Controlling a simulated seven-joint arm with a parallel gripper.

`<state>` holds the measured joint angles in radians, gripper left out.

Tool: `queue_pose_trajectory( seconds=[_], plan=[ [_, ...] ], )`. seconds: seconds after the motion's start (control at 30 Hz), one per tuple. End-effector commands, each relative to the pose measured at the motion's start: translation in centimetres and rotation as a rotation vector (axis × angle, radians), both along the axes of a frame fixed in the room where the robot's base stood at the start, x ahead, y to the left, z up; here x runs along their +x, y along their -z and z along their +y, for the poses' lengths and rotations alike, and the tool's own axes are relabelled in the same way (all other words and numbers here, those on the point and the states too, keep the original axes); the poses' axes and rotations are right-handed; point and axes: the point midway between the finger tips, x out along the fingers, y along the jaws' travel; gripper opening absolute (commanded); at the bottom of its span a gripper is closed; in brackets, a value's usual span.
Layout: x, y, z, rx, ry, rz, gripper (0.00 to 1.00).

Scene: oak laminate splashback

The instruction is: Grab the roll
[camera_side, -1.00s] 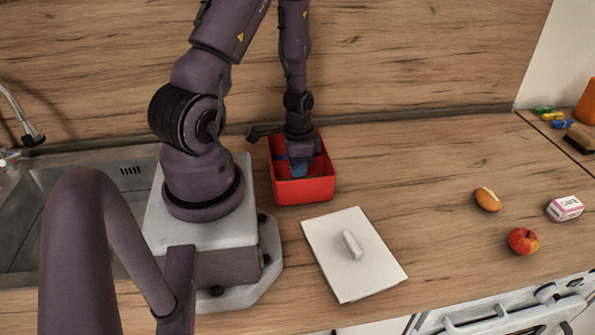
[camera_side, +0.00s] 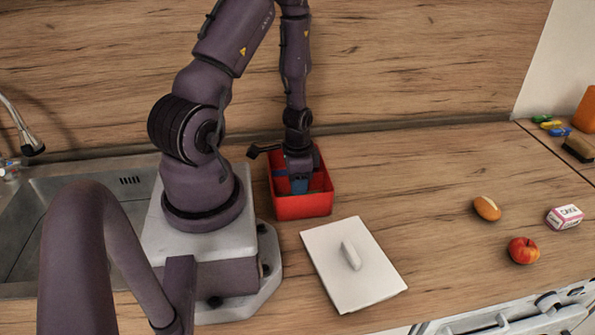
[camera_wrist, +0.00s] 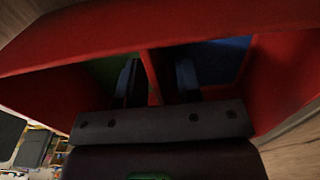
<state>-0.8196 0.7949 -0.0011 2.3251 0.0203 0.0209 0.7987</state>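The bread roll (camera_side: 487,208) is brown and oval with a pale top patch. It lies on the counter at the right in the side view, left of a small carton and above an apple. My gripper (camera_side: 299,185) is far to its left, pointing down into a red divided box. In the wrist view, my gripper's two dark fingers (camera_wrist: 157,82) stand apart with the box's red divider between them. The roll is not in the wrist view. A blue patch shows by the fingers in the side view; I cannot tell what it is.
The red box (camera_side: 303,207) walls surround my fingers. A white lid-like panel with a handle (camera_side: 340,285) lies in front of it. A red apple (camera_side: 523,250) and a pink-white carton (camera_side: 565,217) are near the roll. Counter between box and roll is clear.

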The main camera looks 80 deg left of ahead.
Motion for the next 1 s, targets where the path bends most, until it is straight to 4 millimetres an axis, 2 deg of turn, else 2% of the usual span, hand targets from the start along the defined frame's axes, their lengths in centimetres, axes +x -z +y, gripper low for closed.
queue_pose_trajectory(
  seconds=[0.17,0.6,0.87,1.0],
  plan=[
    [0.1,-1.9,0.1,0.003,0.000,-0.004,0.32],
    [0.0,-9.7,0.1,0.004,0.000,-0.004,0.32],
    [0.1,-12.0,0.0,0.002,0.000,-0.002,0.32],
    [1.2,-13.9,-0.8,0.027,0.007,-0.024,0.32]
  ],
)
